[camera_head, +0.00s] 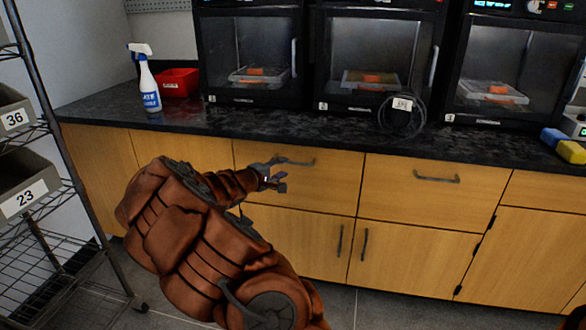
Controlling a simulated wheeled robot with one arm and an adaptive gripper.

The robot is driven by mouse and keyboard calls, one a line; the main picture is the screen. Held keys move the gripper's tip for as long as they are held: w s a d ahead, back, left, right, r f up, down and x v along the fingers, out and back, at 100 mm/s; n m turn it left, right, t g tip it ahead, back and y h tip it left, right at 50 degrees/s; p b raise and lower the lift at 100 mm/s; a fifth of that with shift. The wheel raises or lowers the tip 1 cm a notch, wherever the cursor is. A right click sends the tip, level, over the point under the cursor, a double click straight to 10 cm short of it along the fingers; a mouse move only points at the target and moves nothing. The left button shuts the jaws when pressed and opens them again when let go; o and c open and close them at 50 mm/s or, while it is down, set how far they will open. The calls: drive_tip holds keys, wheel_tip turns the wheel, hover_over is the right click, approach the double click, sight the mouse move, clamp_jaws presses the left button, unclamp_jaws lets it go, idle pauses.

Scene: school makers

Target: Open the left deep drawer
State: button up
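The left wooden drawer (325,188) is in the upper row of the cabinet under the dark counter, and its front looks flush with the cabinet face. Its dark bar handle (299,162) runs across near the top of the front. My gripper (281,177) is in front of this drawer, near the left end of the handle. Its fingers look apart, with no object visible between them. Whether a finger touches the handle cannot be told. My reddish-brown arm covers the drawer's lower left and part of the cabinet.
A second drawer (410,197) with its own handle (436,178) is to the right. Cupboard doors (300,240) are below. The counter (300,124) holds 3D printers, a spray bottle (148,82) and a red bin (179,82). A wire shelf (50,227) stands at left; floor shows in front.

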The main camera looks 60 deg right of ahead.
sight(292, 163)
drive_tip(key=shift+s+d+f+b, duration=0.1)
drive_tip(key=shift+d+f+b, duration=0.1)
drive_tip(key=shift+d, duration=0.9)
drive_tip(key=shift+s+d+f+b, duration=0.1)
drive_tip(key=shift+d+f, duration=0.1)
drive_tip(key=shift+d, duration=0.95)
drive_tip(key=shift+d+f+b, duration=0.1)
drive_tip(key=shift+d+f, duration=0.1)
drive_tip(key=shift+d, duration=0.9)
drive_tip(key=shift+c, duration=0.2)
clamp_jaws()
